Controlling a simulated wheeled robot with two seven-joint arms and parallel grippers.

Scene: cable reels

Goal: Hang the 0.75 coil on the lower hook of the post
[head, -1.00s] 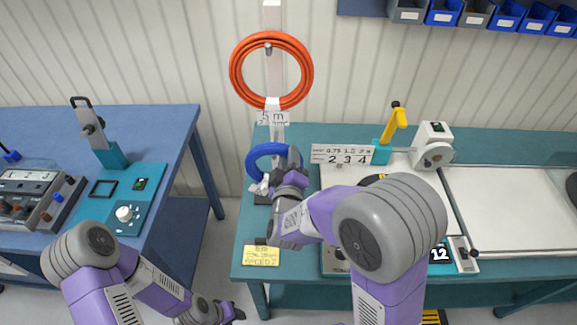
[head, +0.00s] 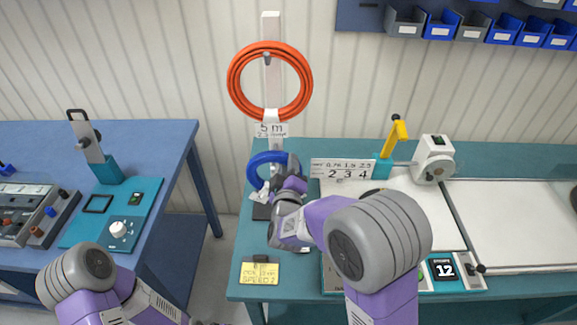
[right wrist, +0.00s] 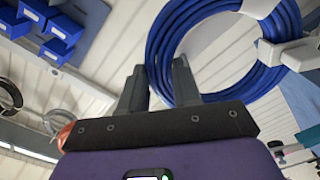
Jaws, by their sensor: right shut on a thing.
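The blue coil (head: 268,171) is in front of the lower part of the white post (head: 273,90), just under its "5 m" card. My right gripper (head: 284,184) is shut on the coil at its lower right. In the right wrist view, the coil (right wrist: 215,95) passes by the fingertips (right wrist: 157,75), with white ties around it. An orange-red coil (head: 238,85) hangs on the post's upper hook (head: 266,58). The lower hook is hidden, and I cannot tell whether the blue coil touches it.
A white number card (head: 342,170), a yellow-handled lever (head: 398,132) and a measuring device (head: 433,160) stand on the teal bench right of the post. A yellow note (head: 259,273) lies at its front left. A blue table (head: 150,140) stands left, across a gap.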

